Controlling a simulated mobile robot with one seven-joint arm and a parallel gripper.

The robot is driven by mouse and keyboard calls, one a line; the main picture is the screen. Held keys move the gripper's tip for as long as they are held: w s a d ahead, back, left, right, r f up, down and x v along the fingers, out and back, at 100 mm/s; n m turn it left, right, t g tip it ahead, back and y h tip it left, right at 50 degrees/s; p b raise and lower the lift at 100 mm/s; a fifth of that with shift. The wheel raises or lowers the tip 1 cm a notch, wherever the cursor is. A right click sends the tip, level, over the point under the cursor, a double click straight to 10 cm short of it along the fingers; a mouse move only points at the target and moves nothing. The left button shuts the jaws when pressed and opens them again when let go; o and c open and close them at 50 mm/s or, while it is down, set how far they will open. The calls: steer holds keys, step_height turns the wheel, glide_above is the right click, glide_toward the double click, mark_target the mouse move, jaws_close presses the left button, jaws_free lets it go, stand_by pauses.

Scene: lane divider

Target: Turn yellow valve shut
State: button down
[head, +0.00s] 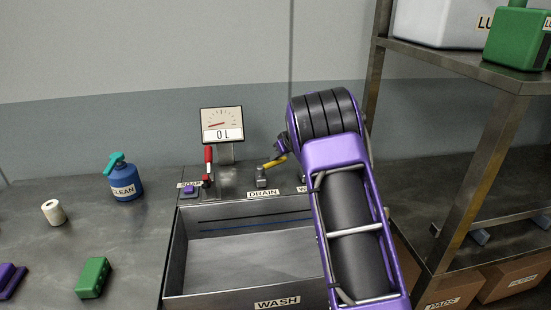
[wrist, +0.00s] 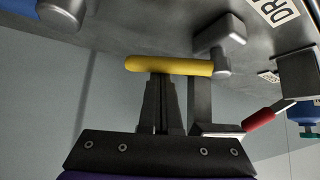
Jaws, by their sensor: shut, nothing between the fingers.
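The yellow valve handle (head: 274,162) sits on a grey stem behind the basin's DRAIN label (head: 263,193). In the head view it slants up to the right, towards my gripper, and its right end is close to my wrist. In the wrist view the yellow handle (wrist: 170,66) lies across the picture, with its grey stem to the right. My gripper (wrist: 160,76) is shut and empty, its fingertips right at the handle's side. I cannot tell whether they touch it. In the head view my arm hides the fingers.
A red-handled valve (head: 208,158) stands left, beside the gauge (head: 222,124) reading "0 L". The WASH basin (head: 277,304) lies in front. In the wrist view a blue handle (wrist: 18,6) shows upper left. A blue bottle (head: 125,184) stands left; a metal shelf (head: 484,150) stands right.

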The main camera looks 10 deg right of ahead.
mark_target(279, 163)
steer(key=shift+s+f, duration=0.1)
steer(key=shift+s, duration=0.05)
steer(key=shift+s+d+m+h+b, duration=0.2)
steer(key=shift+m+h+b, duration=0.2)
steer(key=shift+m+b, duration=0.25)
steer(key=shift+s+d+m+t+h+b, duration=0.15)
steer(key=shift+s+m+t+h+b, duration=0.25)
steer(key=shift+s+m+h, duration=0.5)
steer(key=shift+d+m, duration=0.15)
steer(key=shift+m, duration=0.2)
steer(key=shift+s+b, duration=0.15)
steer(key=shift+b, duration=0.25)
steer(key=shift+s, duration=0.1)
